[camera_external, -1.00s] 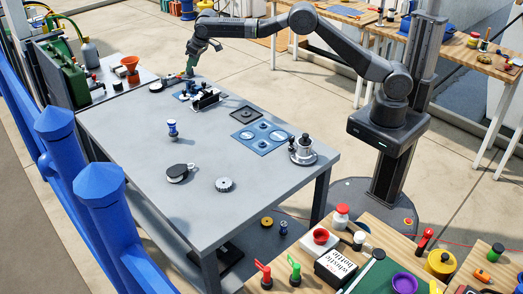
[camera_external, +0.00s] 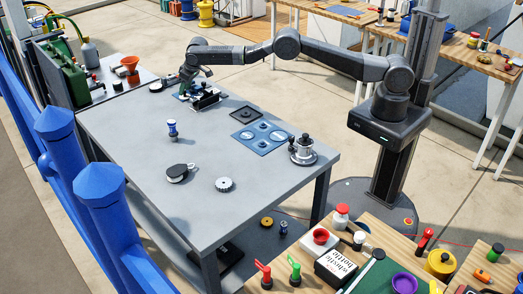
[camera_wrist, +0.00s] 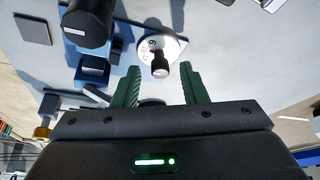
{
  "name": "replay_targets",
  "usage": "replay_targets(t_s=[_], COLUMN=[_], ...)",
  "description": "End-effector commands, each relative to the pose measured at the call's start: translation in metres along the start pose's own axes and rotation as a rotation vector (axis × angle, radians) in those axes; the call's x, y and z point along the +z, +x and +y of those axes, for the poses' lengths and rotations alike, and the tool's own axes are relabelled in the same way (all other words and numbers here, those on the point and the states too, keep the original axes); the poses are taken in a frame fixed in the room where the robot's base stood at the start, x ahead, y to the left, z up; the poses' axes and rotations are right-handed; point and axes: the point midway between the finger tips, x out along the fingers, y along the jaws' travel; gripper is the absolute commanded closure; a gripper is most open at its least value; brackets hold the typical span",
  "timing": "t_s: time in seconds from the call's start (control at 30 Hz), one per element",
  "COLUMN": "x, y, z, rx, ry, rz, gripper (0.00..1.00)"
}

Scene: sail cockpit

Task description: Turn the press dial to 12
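The press (camera_external: 205,99) stands at the far end of the grey table, a small black and blue fixture. In the wrist view its blue body (camera_wrist: 77,62) is at upper left. Nothing shows held. In the external view my gripper (camera_external: 186,80) points down just beside and above the press.
The table (camera_external: 150,200) also bears a blue plate (camera_external: 262,138), a dark square tray (camera_external: 246,114), a silver and black device (camera_external: 303,150), a blue-topped piece (camera_external: 172,130), a black disc (camera_external: 178,173) and a gear (camera_external: 224,184). Its middle has free room.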

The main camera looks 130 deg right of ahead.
Motion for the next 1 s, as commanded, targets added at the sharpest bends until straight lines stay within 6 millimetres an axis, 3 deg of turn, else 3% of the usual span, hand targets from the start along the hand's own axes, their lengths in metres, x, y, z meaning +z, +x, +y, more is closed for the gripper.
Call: replay_targets(t_s=[0.3,0.5,0.53,0.77,1.0], x=[0.0003,0.0003,0.0003,0.0001,-0.0008], y=[0.0019,0.0018,0.0018,0.0020,0.0017], z=[0.0002,0.0002,0.0002,0.0010,0.0026], rx=[0.000,0.000,0.000,-0.013,-0.084], ry=[0.000,0.000,0.000,-0.033,-0.202], rz=[-0.001,-0.001,-0.001,-0.002,-0.007], gripper=[0.61,0.98,1.00,1.00,1.00])
